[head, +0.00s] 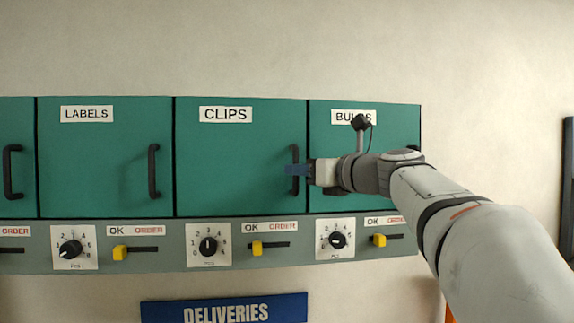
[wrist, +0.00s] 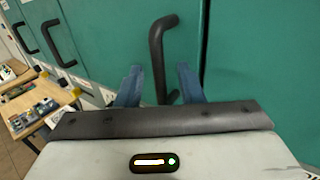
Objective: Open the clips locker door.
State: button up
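The clips locker door (head: 240,160) is a green panel with a white CLIPS label (head: 225,114); it looks closed, flush with its neighbours. Its black bar handle (head: 295,178) stands upright near the door's right edge. My gripper (head: 294,170) is at this handle, reaching in from the right. In the wrist view, the blue fingers of my gripper (wrist: 160,85) are apart, one on each side of the handle (wrist: 157,60), with gaps showing on both sides. The gripper is open. The fingertips' depth relative to the bar is hard to tell.
The labels door (head: 105,155) is on the left and the bulbs door (head: 364,150), partly hidden by my arm, on the right. Below run dials (head: 208,246) and yellow sliders (head: 256,248). A wooden table (wrist: 40,110) with items stands at the left in the wrist view.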

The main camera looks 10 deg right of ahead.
jog(key=shift+w+a, duration=0.25)
jog(key=shift+w, duration=0.1)
jog(key=shift+c, duration=0.3)
grip_shut()
